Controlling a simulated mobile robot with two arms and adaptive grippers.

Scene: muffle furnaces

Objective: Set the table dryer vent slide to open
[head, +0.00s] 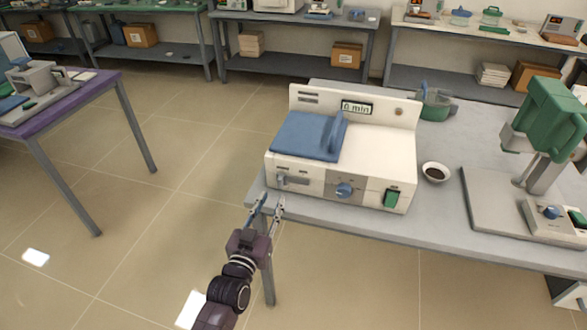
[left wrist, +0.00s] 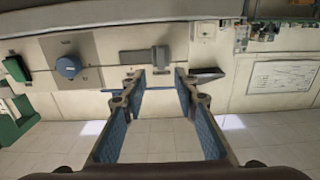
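The table dryer (head: 345,150) is a white box with a blue lid (head: 305,137) and a display reading "0 min". Its vent slide (head: 293,180) is a small grey bar low on the front face, at the left. The slide's raised tab (head: 282,181) sits at the bar's left end in the head view. In the left wrist view the tab (left wrist: 160,56) is at the bar's right end. My left gripper (head: 269,202) is open and empty, just in front of the slide. In the left wrist view its fingertips (left wrist: 159,77) stand either side of the tab, apparently short of it.
A blue knob (head: 344,190) and a green switch (head: 391,198) are right of the slide. A dark-filled bowl (head: 435,172) and a green-headed device (head: 548,125) stand to the right on the grey table (head: 440,215). The floor left of the table is clear.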

